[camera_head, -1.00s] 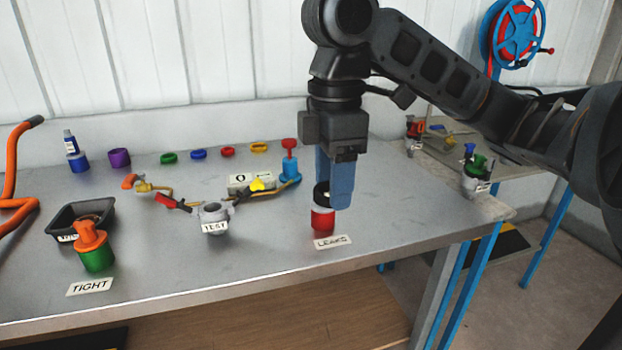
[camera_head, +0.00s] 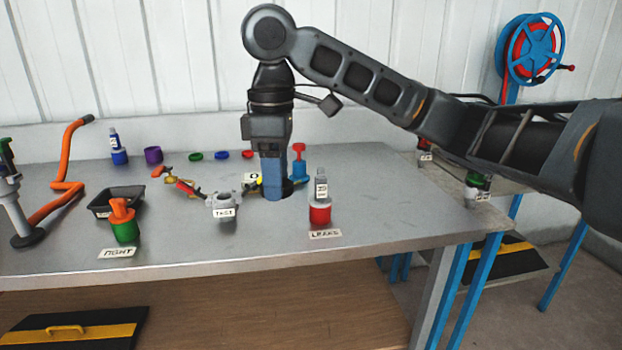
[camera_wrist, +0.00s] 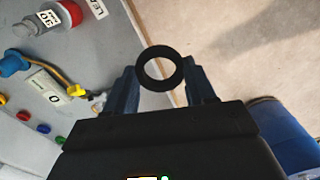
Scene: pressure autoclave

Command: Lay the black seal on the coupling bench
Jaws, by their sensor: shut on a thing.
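The black seal (camera_wrist: 143,68) is a plain black ring, held between the fingertips of my gripper (camera_wrist: 160,80) in the wrist view. My gripper (camera_head: 274,194) is shut on it and points down over the grey bench (camera_head: 380,215). In the head view the fingers mostly hide the seal. The gripper stands between the grey TEST fitting (camera_head: 223,206) and the red container with a grey labelled top (camera_head: 320,214). I cannot tell its exact height over the bench.
A blue fitting with a red top (camera_head: 299,166) stands close behind my gripper. The LEAKS label (camera_head: 325,234) lies in front of the red container. A black tray (camera_head: 102,208) and an orange-topped green part (camera_head: 124,228) are at left. Bench space right of the red container is clear.

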